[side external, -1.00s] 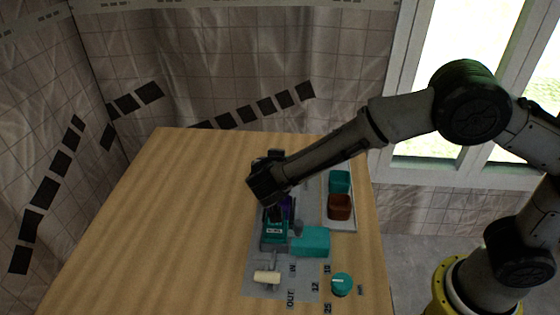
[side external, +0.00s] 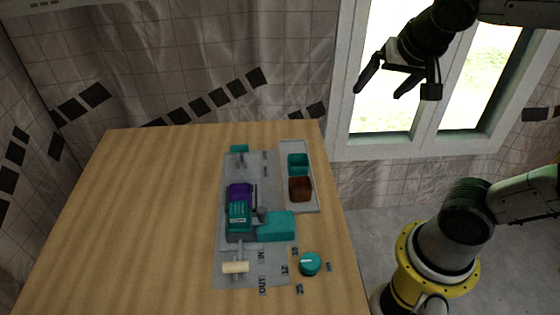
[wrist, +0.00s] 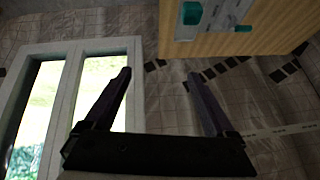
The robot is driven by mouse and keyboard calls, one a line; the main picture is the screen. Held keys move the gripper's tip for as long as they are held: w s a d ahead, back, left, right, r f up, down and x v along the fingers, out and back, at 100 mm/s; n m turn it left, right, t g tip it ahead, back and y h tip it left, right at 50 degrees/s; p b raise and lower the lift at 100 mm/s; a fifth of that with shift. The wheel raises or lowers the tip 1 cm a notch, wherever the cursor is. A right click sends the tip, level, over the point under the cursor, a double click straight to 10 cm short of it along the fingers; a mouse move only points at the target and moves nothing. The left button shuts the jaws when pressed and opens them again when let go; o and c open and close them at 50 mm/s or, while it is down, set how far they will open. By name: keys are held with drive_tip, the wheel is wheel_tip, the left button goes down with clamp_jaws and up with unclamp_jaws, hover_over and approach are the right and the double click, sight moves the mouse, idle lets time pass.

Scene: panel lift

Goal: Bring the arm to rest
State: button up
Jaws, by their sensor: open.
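My gripper (side external: 399,86) is raised high at the upper right of the side external view, in front of the window and well off the table. Its fingers are spread apart with nothing between them. In the wrist view my gripper (wrist: 162,85) also shows two dark fingers wide apart, with only wall and window beyond them. The wooden table (side external: 130,215) stands below and to the left of it. On the table lies a grey panel (side external: 228,275) carrying a teal block (side external: 276,227), a purple part (side external: 240,191) and a cream handle (side external: 235,267).
A tray (side external: 311,203) with a teal bin (side external: 298,162) and a brown bin (side external: 300,189) lies at the table's right side. A teal knob (side external: 310,263) sits near the front right. The window (side external: 380,140) is behind my gripper. The table's left half is clear.

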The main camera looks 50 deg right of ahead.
drive_tip(key=s+a+f+n+y, duration=0.3)
drive_tip(key=s+a+f+n, duration=0.2)
drive_tip(key=n, duration=0.5)
drive_tip(key=shift+s+a+f+y, duration=0.15)
drive_tip(key=shift+s+a+y, duration=0.25)
drive_tip(key=shift+s+a, duration=0.35)
